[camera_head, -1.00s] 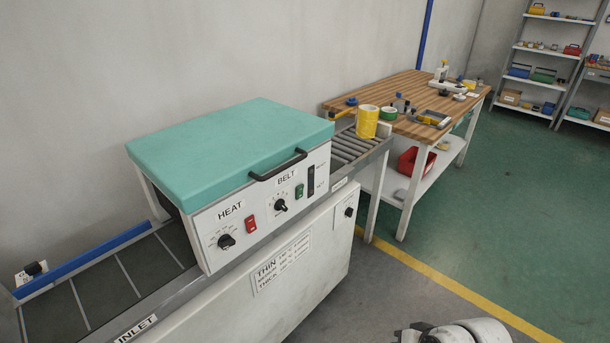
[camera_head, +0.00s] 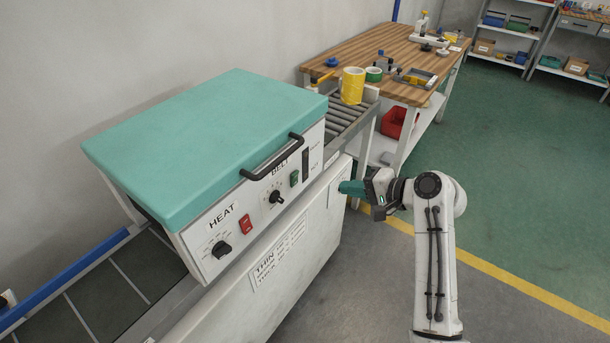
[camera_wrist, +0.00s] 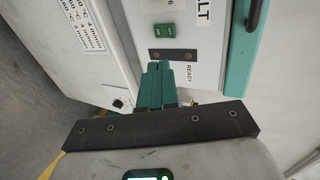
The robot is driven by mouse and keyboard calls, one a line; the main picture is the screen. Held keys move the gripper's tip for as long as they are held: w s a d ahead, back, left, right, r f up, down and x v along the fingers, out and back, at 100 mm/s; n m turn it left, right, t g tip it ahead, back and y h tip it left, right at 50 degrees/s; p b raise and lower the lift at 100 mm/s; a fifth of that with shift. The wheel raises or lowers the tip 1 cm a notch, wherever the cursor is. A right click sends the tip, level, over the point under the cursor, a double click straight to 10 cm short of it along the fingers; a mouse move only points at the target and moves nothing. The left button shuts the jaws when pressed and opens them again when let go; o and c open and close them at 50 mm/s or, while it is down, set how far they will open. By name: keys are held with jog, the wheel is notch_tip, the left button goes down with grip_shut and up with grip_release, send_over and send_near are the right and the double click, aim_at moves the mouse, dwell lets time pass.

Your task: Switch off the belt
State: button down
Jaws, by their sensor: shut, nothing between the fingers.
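The green BELT switch (camera_head: 294,178) is on the white front panel of the teal-lidded machine (camera_head: 200,130), beside the BELT knob (camera_head: 276,197). It also shows at the top of the wrist view (camera_wrist: 164,31); which side is pressed I cannot tell. My gripper (camera_head: 345,187) has teal fingers, shut and empty. It is to the right of the panel in the head view, apart from the switch. In the wrist view the shut fingertips (camera_wrist: 157,66) point toward the panel, below a dark strip (camera_wrist: 173,55) that lies between them and the switch.
A red HEAT switch (camera_head: 245,224) and HEAT knob (camera_head: 221,249) are left of the belt controls. A black handle (camera_head: 272,158) juts over the panel. Floor in front is clear.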

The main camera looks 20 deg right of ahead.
send_near(296, 175)
notch_tip(296, 175, down, 4)
jog(key=w+a, duration=0.1)
jog(key=w, duration=0.1)
jog(key=shift+w+a+r+p, duration=0.35)
jog(key=shift+w+a+p, duration=0.05)
jog(key=shift+w+a, duration=0.8)
jog(key=shift+w, duration=0.2)
jog(key=shift+w+a+r+p, duration=0.15)
jog(key=shift+r+p, duration=0.1)
jog(key=shift+p, duration=0.2)
jog(key=shift+w+f, duration=0.1)
jog(key=shift+f, duration=0.1)
jog(key=shift+r, duration=0.2)
